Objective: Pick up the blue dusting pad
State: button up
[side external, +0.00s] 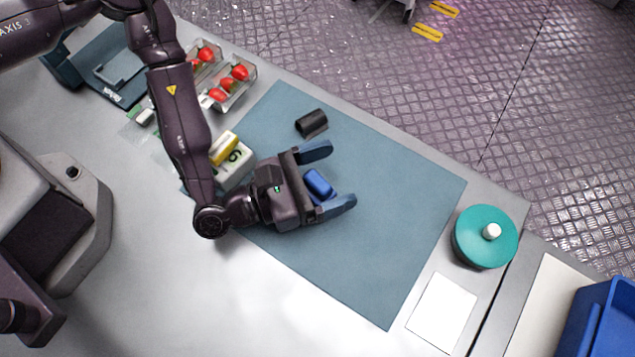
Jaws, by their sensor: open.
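The blue dusting pad (318,184) is a small, bright blue block on the grey-blue mat (385,240). My gripper (335,176) is open, with one blue-grey finger above the pad in the picture and one below it. The pad shows between the two fingers, close to the palm. I cannot tell whether either finger touches it, or how high the gripper is above the mat.
A white block with a yellow piece (224,149) is beside my arm. Berry punnets (233,83) stand at upper left. A teal round lid (485,237) and a blue bin (600,325) are at right.

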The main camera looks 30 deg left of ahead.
jog(key=c, duration=1)
jog(key=shift+r, duration=0.1)
